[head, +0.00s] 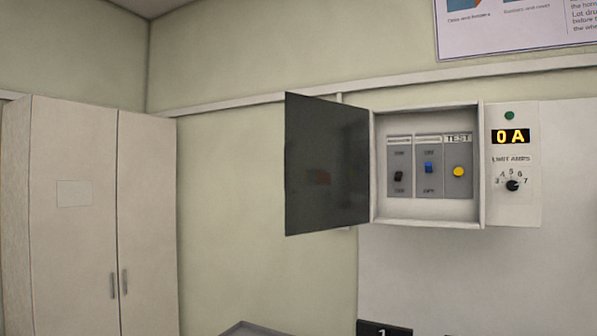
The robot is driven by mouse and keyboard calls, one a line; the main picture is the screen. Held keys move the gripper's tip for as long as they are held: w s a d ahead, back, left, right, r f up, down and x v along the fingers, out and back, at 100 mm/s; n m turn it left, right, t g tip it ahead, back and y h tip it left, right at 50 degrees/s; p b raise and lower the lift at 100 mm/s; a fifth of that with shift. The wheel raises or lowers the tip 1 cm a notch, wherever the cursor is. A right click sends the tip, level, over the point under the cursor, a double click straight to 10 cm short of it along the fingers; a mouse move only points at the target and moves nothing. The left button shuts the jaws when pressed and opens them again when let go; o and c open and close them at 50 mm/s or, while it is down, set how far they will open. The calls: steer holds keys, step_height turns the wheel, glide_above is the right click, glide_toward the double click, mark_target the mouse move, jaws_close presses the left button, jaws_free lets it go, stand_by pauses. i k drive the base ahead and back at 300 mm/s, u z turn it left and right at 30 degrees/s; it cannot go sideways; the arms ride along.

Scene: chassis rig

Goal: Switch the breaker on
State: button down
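A wall-mounted breaker box (478,160) hangs at the right of the head view. Its dark door (327,150) stands open, swung to the left. Inside, a black switch (398,176) sits low in the left slot, toward the lower of two small, hard-to-read labels. A blue switch (428,168) sits in the middle slot, near mid-height or a little above. A round yellow button (458,171) is under the word TEST. My gripper is not in view.
Beside the box, a panel (528,190) has a green round light or button (509,115), a display (510,136) reading 0 A, and a black dial (512,185). A tall cabinet (90,215) stands at left. The open door juts out left of the box.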

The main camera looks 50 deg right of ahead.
mark_target(398, 177)
steer(key=i, duration=2.15)
steer(key=z, duration=3.6)
steer(key=i, duration=0.55)
steer(key=u, duration=0.8)
steer(key=k, duration=0.3)
steer(key=u, duration=0.05)
